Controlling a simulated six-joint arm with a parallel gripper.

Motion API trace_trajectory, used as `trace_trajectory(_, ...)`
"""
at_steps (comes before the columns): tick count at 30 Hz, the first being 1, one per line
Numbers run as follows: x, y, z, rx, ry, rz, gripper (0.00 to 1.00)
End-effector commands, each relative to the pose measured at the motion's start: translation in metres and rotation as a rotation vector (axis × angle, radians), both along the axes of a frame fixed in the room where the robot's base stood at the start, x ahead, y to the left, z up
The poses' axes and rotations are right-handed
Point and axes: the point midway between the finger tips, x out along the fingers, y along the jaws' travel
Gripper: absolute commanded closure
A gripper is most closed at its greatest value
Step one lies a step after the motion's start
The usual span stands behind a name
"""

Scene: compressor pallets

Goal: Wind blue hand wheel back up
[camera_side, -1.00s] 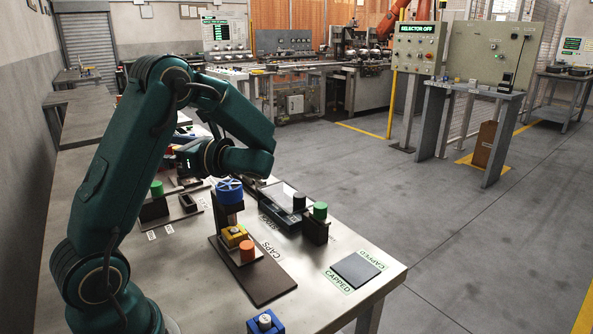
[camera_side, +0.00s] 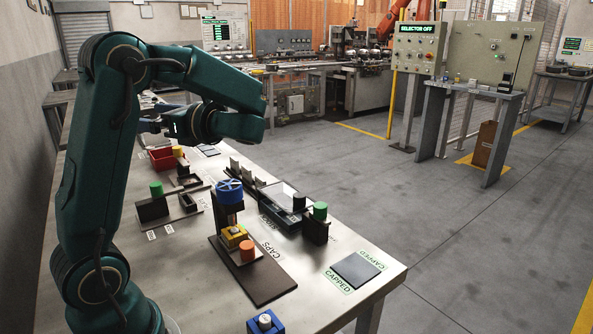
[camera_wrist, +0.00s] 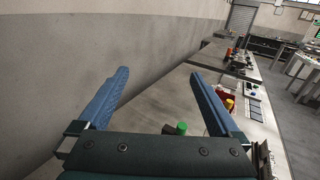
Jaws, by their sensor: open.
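The blue hand wheel (camera_side: 229,187) sits on top of a dark upright post on a brown base plate (camera_side: 262,284) in the side view. Below the wheel are a yellow block (camera_side: 234,235) and an orange cap (camera_side: 247,251). The wheel is not visible in the wrist view. My gripper (camera_wrist: 160,75) is open, with its two blue fingers wide apart and nothing between them. It is up and behind the wheel, well clear of it.
A green cap (camera_side: 156,188) on a dark block, a red bin (camera_side: 163,160) and a dark tray (camera_side: 287,197) stand around the wheel. A grey pad (camera_side: 358,269) lies at the front right. A grey wall (camera_wrist: 60,60) fills the wrist view's left side.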

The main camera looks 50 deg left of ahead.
Motion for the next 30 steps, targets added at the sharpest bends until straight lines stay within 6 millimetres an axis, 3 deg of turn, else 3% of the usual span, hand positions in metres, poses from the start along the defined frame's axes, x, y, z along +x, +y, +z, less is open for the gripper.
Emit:
trace_trajectory(1, 0.013, -0.007, -0.002, -0.002, 0.006, -0.056, 0.01)
trace_trajectory(9, 0.063, -0.042, -0.002, -0.002, 0.006, -0.282, 0.01)
trace_trajectory(21, 0.117, -0.108, -0.002, -0.002, 0.006, -0.596, 0.01)
trace_trajectory(30, 0.116, -0.106, -0.075, -0.002, 0.018, -0.586, 0.01)
